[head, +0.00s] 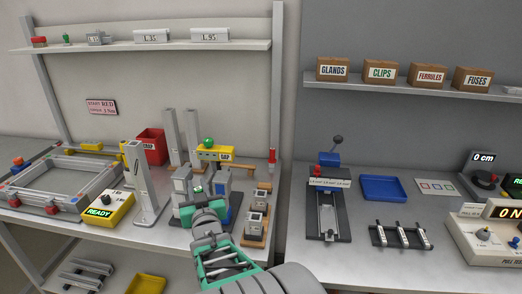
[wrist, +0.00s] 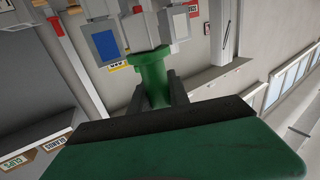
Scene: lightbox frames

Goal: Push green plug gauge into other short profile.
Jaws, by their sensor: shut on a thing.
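My gripper (wrist: 158,92) is shut on the green plug gauge (wrist: 151,70), whose green handle stands between the two dark fingers in the wrist view. In the head view my gripper (head: 203,207) is in front of the grey profile blocks, with a bit of green (head: 198,189) at its tip. Two short profiles, one upper (head: 262,192) and one lower (head: 255,222), stand upright with dark open tops on a wooden rack to the right of my gripper. The gauge's far end meets or overlaps grey blocks in the wrist view; I cannot tell whether it touches or enters one.
A yellow GAP block (head: 213,154) with a green ball on top stands behind the gripper. A tall grey profile (head: 144,190) and a yellow READY box (head: 108,210) are to the left. A lever press (head: 328,205) and blue tray (head: 383,188) are to the right.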

